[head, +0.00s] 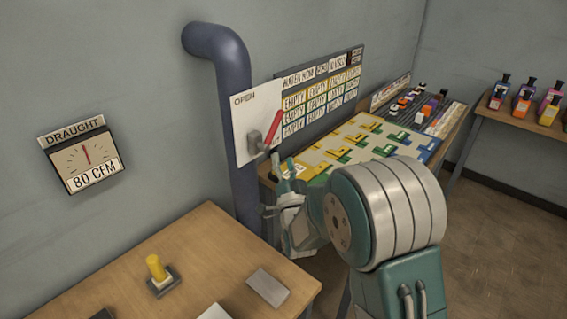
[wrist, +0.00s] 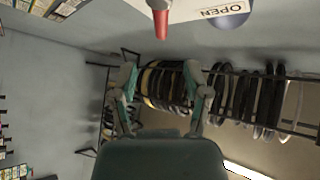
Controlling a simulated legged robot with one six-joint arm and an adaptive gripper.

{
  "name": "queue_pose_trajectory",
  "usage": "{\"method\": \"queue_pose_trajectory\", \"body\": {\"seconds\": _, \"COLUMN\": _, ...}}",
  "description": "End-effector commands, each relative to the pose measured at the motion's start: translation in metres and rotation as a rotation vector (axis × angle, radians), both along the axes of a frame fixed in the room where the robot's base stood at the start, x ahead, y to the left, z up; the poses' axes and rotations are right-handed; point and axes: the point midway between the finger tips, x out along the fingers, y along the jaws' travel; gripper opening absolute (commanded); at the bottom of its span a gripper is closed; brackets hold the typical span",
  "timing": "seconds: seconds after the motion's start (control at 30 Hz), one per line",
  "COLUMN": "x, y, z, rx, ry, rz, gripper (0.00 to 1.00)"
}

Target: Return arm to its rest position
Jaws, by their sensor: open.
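My arm (head: 390,212) reaches out from the lower right of the head view, bent at its large grey and teal joint. My gripper (head: 277,187) is at its far end, in front of the dark pipe and just below the white OPEN panel (head: 251,105). A red lever (head: 274,130) on that panel is above the gripper, with a visible gap. In the wrist view the gripper (wrist: 160,84) has its two fingers spread with nothing between them. The red lever (wrist: 160,20) shows at the top of that view, apart from the fingers.
A dark pipe (head: 236,130) runs down the wall. A wooden table (head: 205,240) at lower left holds a yellow-handled stamp (head: 157,268). A board table (head: 372,140) stands behind my arm. Racked tyres or hoops (wrist: 245,100) show in the wrist view. Floor at right looks clear.

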Motion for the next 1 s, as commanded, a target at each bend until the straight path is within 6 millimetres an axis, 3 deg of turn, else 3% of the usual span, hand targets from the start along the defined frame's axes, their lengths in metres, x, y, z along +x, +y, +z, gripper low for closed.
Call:
{"method": "queue_pose_trajectory", "body": {"seconds": 0.33, "x": -0.002, "y": -0.001, "z": 0.000, "rx": -0.001, "ry": 0.000, "rz": 0.000, "gripper": 0.61}}
{"method": "queue_pose_trajectory", "body": {"seconds": 0.47, "x": 0.000, "y": -0.008, "z": 0.008, "rx": -0.030, "ry": 0.037, "rz": -0.018, "gripper": 0.61}}
{"method": "queue_pose_trajectory", "body": {"seconds": 0.77, "x": -0.010, "y": -0.052, "z": 0.040, "rx": -0.248, "ry": 0.319, "rz": -0.100, "gripper": 0.61}}
{"method": "queue_pose_trajectory", "body": {"seconds": 1.0, "x": -0.050, "y": -0.091, "z": 0.048, "rx": -0.437, "ry": 0.565, "rz": -0.133, "gripper": 0.61}}
